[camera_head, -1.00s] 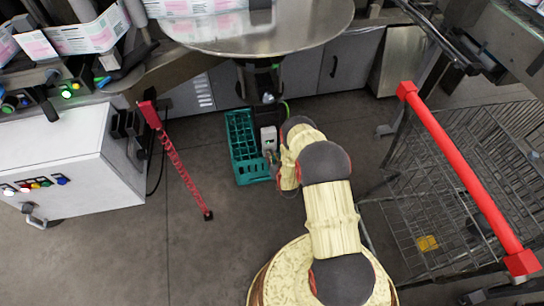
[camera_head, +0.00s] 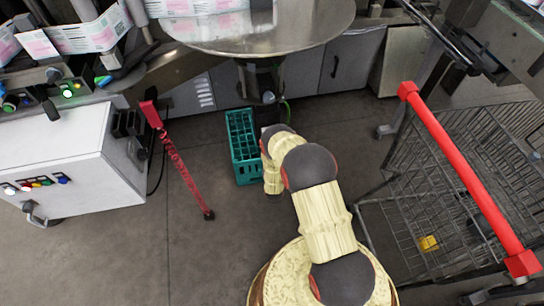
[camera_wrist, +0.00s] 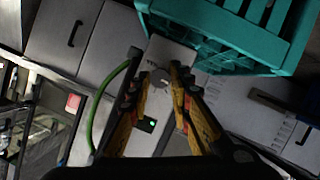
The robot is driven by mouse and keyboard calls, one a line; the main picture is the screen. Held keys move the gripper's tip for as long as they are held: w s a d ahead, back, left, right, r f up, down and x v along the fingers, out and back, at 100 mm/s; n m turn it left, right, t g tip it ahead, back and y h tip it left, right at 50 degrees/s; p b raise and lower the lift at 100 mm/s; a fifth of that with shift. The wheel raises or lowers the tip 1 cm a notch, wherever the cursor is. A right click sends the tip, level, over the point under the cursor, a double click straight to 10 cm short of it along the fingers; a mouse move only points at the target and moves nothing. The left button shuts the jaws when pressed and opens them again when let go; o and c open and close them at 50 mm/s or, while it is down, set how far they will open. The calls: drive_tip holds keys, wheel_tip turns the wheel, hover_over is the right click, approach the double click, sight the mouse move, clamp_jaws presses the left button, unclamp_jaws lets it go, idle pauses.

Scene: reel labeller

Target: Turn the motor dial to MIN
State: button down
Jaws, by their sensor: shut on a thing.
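The motor dial (camera_wrist: 160,80) is a small grey round knob on the face of a pale grey motor box (camera_wrist: 171,52). My gripper (camera_wrist: 164,72) has its yellow and black fingers on either side of the dial and is shut on it. Lettering on the box beside the dial is too small to read, so I cannot tell its setting. A small green light (camera_wrist: 151,124) glows on the box. In the head view my arm hides the box, the dial and my gripper.
A teal crate (camera_head: 243,147) stands on the floor close beside the box. It also shows in the wrist view (camera_wrist: 215,22). A green cable (camera_wrist: 103,92) runs by the box. A round metal table (camera_head: 255,32) is above. A red-handled cart (camera_head: 465,175) stands right, a white cabinet (camera_head: 70,160) left.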

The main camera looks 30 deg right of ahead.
drive_tip(key=shift+a+n+h, duration=0.1)
drive_tip(key=shift+n+h, duration=0.2)
drive_tip(key=shift+n, duration=0.3)
drive_tip(key=c, duration=1.7)
unclamp_jaws()
drive_tip(key=shift+o, duration=0.4)
drive_tip(key=v, duration=1.2)
